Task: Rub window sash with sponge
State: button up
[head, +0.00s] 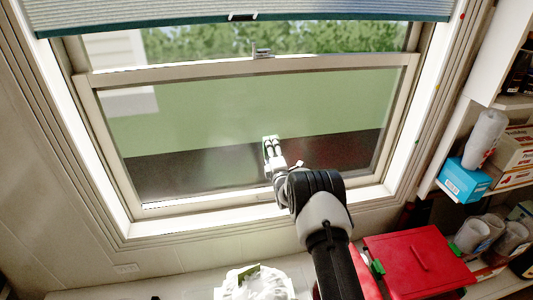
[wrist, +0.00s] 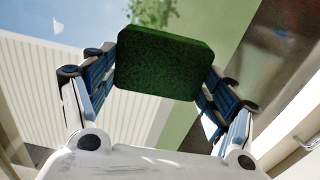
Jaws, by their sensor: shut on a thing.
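The window sash (head: 93,105) is a pale frame around a large lower glass pane, with a latch (head: 262,54) on its top rail. My gripper (head: 271,150) is in front of the lower middle of the pane. In the wrist view my gripper (wrist: 160,85) is shut on a dark green sponge (wrist: 158,62), held between its two fingers. The sponge's far face is hidden, and I cannot tell whether it touches the glass. In the head view only a small green edge shows at the fingertips.
A blue blind (head: 150,20) hangs over the window top. Below right are a red box (head: 418,263) and shelves with a blue box (head: 462,181) and grey cups (head: 484,138). A white bag (head: 255,284) sits on the counter below. The left wall side is clear.

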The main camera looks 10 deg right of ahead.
aim_at(255, 159)
jog(key=shift+d, duration=3.55)
jog(key=shift+a, duration=5.35)
jog(key=shift+a+r, duration=0.1)
jog(key=shift+a, duration=1.6)
jog(key=shift+s+a+p, duration=0.15)
jog(key=shift+s+p, duration=0.2)
jog(key=shift+p, duration=0.1)
jog(key=shift+s+d+p, duration=0.2)
jog(key=shift+s+p, duration=1.15)
jog(key=shift+s, duration=1.2)
jog(key=shift+s, duration=0.15)
